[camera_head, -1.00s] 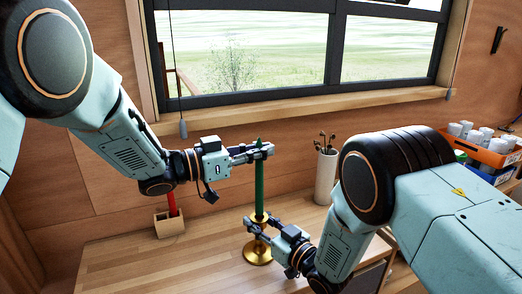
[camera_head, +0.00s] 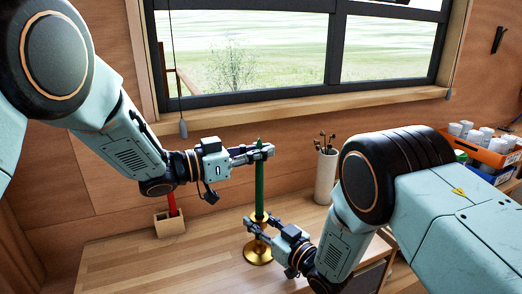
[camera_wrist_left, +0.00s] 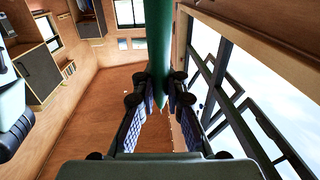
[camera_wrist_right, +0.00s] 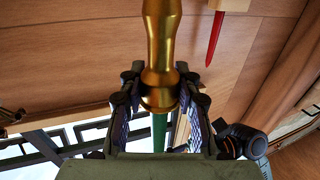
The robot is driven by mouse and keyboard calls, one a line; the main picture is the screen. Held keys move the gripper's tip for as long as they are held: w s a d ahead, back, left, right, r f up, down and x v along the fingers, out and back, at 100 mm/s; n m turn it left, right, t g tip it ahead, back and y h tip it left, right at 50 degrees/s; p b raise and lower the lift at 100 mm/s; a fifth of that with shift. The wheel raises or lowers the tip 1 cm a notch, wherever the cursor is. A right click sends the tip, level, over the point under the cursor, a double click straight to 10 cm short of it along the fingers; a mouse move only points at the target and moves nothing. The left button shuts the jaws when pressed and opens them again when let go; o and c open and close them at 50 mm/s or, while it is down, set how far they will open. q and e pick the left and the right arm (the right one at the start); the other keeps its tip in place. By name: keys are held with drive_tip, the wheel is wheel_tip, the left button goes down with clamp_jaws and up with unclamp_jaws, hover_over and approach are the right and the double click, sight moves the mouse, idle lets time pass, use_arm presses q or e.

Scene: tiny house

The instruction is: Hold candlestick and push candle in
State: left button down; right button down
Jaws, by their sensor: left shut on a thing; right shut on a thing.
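A green candle (camera_head: 260,185) stands upright in line with the brass candlestick (camera_head: 257,252) on the wooden table. My left gripper (camera_head: 262,152) is shut on the candle near its pointed top. In the left wrist view the candle (camera_wrist_left: 159,45) passes between the fingers. My right gripper (camera_head: 257,222) is shut on the candlestick's stem below its top. In the right wrist view the brass stem (camera_wrist_right: 161,50) is between the fingers, with green candle beyond it. The candle's lower end meets the candlestick's top; how deep it sits is hidden.
A red candle (camera_head: 172,204) stands in a small wooden block (camera_head: 169,224) at the table's left back. A white cylinder holder (camera_head: 325,175) stands behind my right arm. An orange crate (camera_head: 480,148) is at the far right. The table's left front (camera_head: 170,265) is clear.

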use_arm(q)
drive_tip(key=shift+f, duration=1.35)
drive_tip(key=shift+f, duration=0.15)
drive_tip(key=shift+f, duration=0.3)
drive_tip(key=c, duration=1.3)
unclamp_jaws()
drive_tip(key=v, duration=1.2)
